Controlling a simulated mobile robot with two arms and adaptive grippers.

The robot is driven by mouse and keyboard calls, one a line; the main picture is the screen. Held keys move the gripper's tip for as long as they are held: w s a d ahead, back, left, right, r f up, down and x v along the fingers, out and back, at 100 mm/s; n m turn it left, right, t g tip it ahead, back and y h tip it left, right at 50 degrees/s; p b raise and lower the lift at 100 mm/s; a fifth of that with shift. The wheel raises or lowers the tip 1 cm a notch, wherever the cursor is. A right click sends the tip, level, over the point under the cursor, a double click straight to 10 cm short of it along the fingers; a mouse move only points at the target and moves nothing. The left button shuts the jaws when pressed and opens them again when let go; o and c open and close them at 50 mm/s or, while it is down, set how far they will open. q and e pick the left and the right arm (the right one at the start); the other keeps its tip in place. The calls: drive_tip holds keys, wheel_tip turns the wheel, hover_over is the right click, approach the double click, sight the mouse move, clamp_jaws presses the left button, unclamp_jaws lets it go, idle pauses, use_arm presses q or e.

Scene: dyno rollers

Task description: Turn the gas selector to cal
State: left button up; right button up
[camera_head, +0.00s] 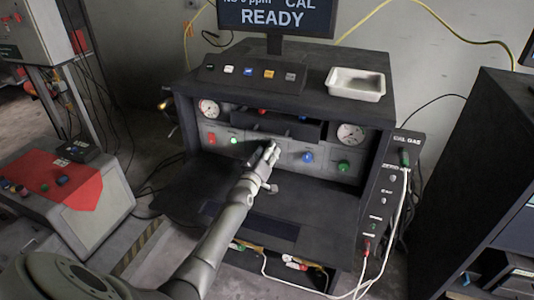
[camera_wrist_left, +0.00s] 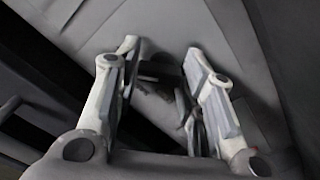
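The monitor (camera_head: 275,15) at the top reads "CAL READY" in its visible part. My left gripper (camera_head: 271,153) reaches to the middle of the grey control panel (camera_head: 221,142) inside the dark console. I cannot make out the gas selector for certain; the gripper covers part of the panel's middle. In the left wrist view my left gripper (camera_wrist_left: 160,55) has its two fingers spread apart. Grey surface and a dark patch show between them, with no clear sign of anything held. My right gripper is not in view.
Gauges (camera_head: 351,134) flank the panel, and a blue knob (camera_head: 307,157) and a green knob (camera_head: 344,167) sit to the right. A white tray (camera_head: 356,84) stands on top. The "CAL GAS" box (camera_head: 397,165) with white cables hangs on the right side.

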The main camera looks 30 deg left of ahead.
use_arm(q)
drive_tip(key=o, duration=0.3)
drive_tip(key=shift+o, duration=0.2)
drive_tip(key=shift+s, duration=0.1)
drive_tip(key=v, duration=1.1)
drive_tip(key=shift+s, duration=0.4)
